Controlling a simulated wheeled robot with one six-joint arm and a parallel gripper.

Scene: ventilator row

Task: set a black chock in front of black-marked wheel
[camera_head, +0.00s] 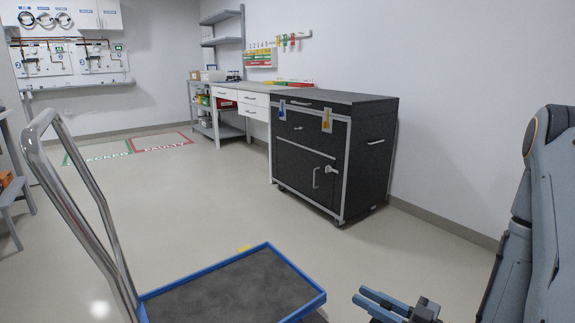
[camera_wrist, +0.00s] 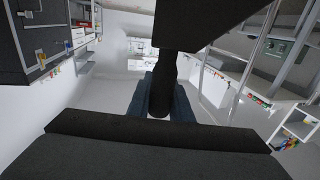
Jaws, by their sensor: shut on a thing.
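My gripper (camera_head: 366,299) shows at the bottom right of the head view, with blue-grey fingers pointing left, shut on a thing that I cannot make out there. In the wrist view a broad dark block (camera_wrist: 160,150) fills the lower part, close to the camera; I cannot tell whether it is a chock or part of my gripper. A black cabinet (camera_head: 325,140) stands on casters (camera_head: 340,223) against the right wall. A cart with a blue-rimmed deck (camera_head: 232,257) is left of my gripper; its wheels are hidden. No black wheel mark can be made out.
The cart's chrome handle (camera_head: 75,185) rises at the left. A white-drawered bench (camera_head: 240,103) adjoins the cabinet. Open floor lies between cart and cabinet, back to the floor zone marked FAULTY (camera_head: 163,143).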

